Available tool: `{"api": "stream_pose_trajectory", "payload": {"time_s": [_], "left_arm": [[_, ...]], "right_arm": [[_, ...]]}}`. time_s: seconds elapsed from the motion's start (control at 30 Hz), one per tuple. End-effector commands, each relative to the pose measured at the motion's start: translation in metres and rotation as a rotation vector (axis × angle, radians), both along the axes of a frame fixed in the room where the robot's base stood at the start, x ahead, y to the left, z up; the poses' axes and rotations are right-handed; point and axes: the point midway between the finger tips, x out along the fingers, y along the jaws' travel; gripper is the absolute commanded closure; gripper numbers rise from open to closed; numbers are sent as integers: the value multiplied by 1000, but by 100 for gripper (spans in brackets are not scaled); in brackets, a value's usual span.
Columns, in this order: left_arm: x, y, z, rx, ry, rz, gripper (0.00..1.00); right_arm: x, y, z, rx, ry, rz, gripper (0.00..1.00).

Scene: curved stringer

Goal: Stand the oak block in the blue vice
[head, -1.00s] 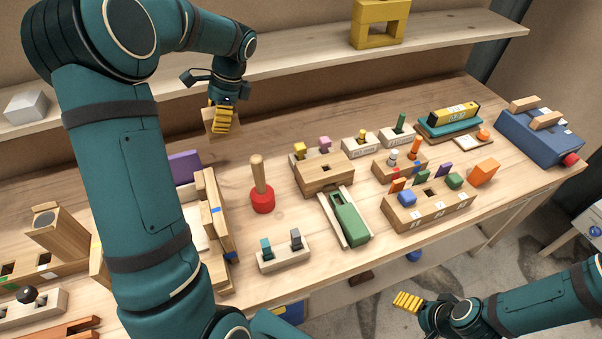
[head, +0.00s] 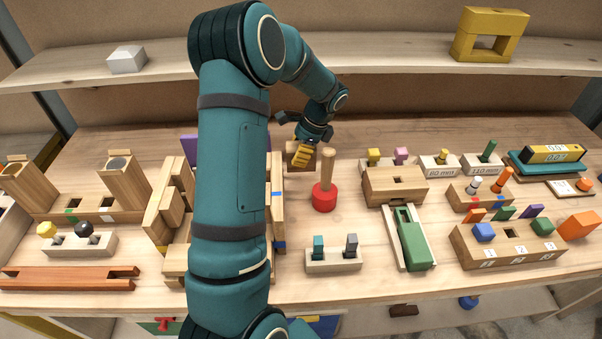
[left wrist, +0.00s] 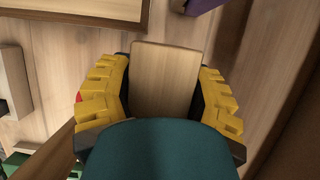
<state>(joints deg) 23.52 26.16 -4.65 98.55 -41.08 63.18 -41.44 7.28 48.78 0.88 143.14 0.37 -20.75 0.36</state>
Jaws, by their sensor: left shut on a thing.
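My left gripper (head: 302,155) has its yellow fingers shut on a pale wooden block (head: 291,148), which I take as the oak block. It is behind and a little left of the red-based mallet, over the back part of the bench. In the left wrist view the block (left wrist: 163,78) stands between the yellow finger pads, its flat face showing; its lower part is hidden by the dark green gripper body. I cannot tell its height above the bench. The blue vice is not in view now. My right gripper is not in view.
The red mallet (head: 324,196) stands close to the held block. A wooden block with a green slide (head: 412,240), a peg block (head: 333,261) and a numbered block (head: 509,246) stand to the right. Wooden frames (head: 170,215) lie left of my arm. A shelf (head: 400,63) runs behind.

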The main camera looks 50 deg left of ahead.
Motion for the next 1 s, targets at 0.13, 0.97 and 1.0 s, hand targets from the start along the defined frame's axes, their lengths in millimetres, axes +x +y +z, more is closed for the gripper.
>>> {"api": "stream_pose_trajectory", "payload": {"time_s": [0.13, 0.97, 1.0], "left_arm": [[0, 0, -21, 0, 0, 1, 90], [0, 0, -72, 0, -2, 1, 90], [0, 0, -74, 0, -2, 1, 90]], "right_arm": [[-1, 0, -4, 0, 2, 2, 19], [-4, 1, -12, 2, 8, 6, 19], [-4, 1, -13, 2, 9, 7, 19]]}}
